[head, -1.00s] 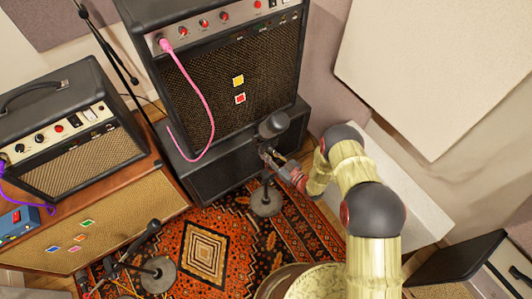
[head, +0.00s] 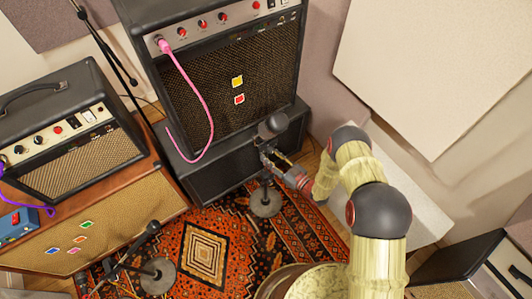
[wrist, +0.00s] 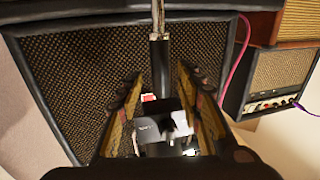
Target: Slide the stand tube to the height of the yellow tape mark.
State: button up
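A microphone stand with a round dark base (head: 266,204) stands on the rug before the large amp, with a dark microphone (head: 273,125) on top. Its upright tube (wrist: 159,65) shows in the wrist view, dark with a thinner silver length toward the picture's top. My gripper (head: 268,158) is at the stand just below the microphone. In the wrist view my gripper (wrist: 160,82) is open, one finger on each side of the tube with gaps visible between. I cannot make out the yellow tape mark on the tube. The fingers and arm hide part of the stand in the head view.
The large amp (head: 228,75) stands on a dark cabinet (head: 220,172) close behind the stand. A smaller amp (head: 75,140) is at left. Another low stand (head: 158,272) is on the patterned rug (head: 205,245). A pale panel (head: 430,75) leans at right.

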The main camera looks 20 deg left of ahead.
jog(key=v, duration=0.9)
